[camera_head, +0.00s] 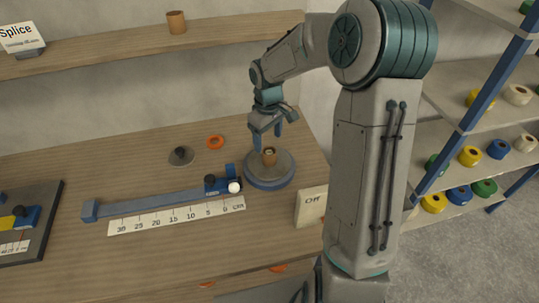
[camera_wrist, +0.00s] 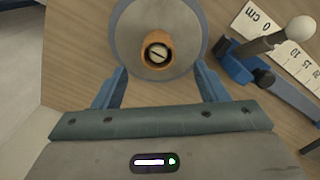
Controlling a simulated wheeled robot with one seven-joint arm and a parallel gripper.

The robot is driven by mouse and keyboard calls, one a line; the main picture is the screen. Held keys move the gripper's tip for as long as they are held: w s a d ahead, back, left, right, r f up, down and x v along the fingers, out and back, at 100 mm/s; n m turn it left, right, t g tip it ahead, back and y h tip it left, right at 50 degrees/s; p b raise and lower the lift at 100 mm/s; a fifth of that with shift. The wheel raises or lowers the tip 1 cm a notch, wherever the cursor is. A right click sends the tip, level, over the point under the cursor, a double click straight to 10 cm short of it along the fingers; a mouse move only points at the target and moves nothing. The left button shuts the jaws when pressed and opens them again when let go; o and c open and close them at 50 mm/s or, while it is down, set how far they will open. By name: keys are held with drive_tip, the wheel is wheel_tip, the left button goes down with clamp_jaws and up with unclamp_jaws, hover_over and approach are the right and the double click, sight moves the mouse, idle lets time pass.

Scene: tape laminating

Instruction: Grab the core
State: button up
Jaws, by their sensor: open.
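The core is a small brown tube (camera_head: 269,156) standing upright at the centre of a round grey turntable (camera_head: 284,170) with a blue base. In the wrist view the core (camera_wrist: 148,59) shows from above as a brown ring around a central spindle. My gripper (camera_head: 267,136) is just above the turntable, pointing down. In the wrist view its two blue fingers (camera_wrist: 161,80) are spread wide, with the core between and a little beyond them. The gripper is open and empty. Whether a finger touches the turntable cannot be told.
A blue rail with a lever and white knob (camera_head: 234,187) lies left of the turntable, beside a centimetre scale (camera_head: 178,216). Another brown core (camera_head: 176,22) stands on the wall shelf. A labelled block (camera_head: 310,206) stands in front.

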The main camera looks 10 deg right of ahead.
sight(269, 152)
drive_tip(key=shift+d+f+p, duration=0.1)
drive_tip(key=shift+f+p, duration=0.65)
drive_tip(key=shift+f, duration=2.55)
drive_tip(key=c, duration=1.1)
